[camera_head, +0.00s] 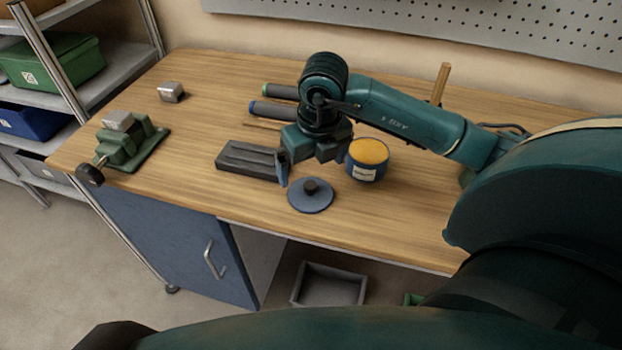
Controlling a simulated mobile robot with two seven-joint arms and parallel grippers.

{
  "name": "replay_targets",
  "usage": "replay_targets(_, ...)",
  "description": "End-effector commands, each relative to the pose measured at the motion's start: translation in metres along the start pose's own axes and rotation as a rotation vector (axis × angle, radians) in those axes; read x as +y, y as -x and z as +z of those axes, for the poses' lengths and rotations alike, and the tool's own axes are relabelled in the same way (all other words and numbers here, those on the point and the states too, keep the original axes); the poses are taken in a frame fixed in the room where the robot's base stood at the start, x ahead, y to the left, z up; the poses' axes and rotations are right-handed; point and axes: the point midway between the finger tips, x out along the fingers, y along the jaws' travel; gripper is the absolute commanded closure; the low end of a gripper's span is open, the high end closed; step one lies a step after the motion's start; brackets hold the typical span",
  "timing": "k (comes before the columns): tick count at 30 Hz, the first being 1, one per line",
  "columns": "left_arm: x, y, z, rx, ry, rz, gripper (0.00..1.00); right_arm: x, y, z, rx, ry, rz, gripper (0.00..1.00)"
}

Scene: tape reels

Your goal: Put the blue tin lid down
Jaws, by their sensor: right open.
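The blue tin lid (311,196), a flat disc with a dark knob, lies on the wooden workbench (400,222) near its front edge. My right gripper (312,174) is open just above and behind the lid, with one finger to the left of the knob and the other to the right. It appears empty. A blue tin (363,172) with a pale label and a yellow-orange top stands to the right of the lid, close to the gripper. My left gripper does not show.
A dark grey slotted block (248,160) lies left of the gripper. Two dark cylinders (272,108) lie behind it. A green vise (128,145) and a small metal block (171,92) are at the left. A wooden handle (440,84) stands upright at the back right.

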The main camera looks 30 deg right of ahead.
Motion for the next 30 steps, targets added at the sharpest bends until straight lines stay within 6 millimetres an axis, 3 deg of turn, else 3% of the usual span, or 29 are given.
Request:
replay_targets(4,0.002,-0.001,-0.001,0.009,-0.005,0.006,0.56,0.000,0.028,0.001,-0.005,0.000,0.000,0.00)
replay_targets(10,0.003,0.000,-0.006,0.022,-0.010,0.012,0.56,0.000,0.049,0.000,-0.001,0.000,-0.001,0.00)
replay_targets(30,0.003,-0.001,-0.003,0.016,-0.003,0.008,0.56,0.000,0.051,0.000,0.001,0.000,0.000,0.00)
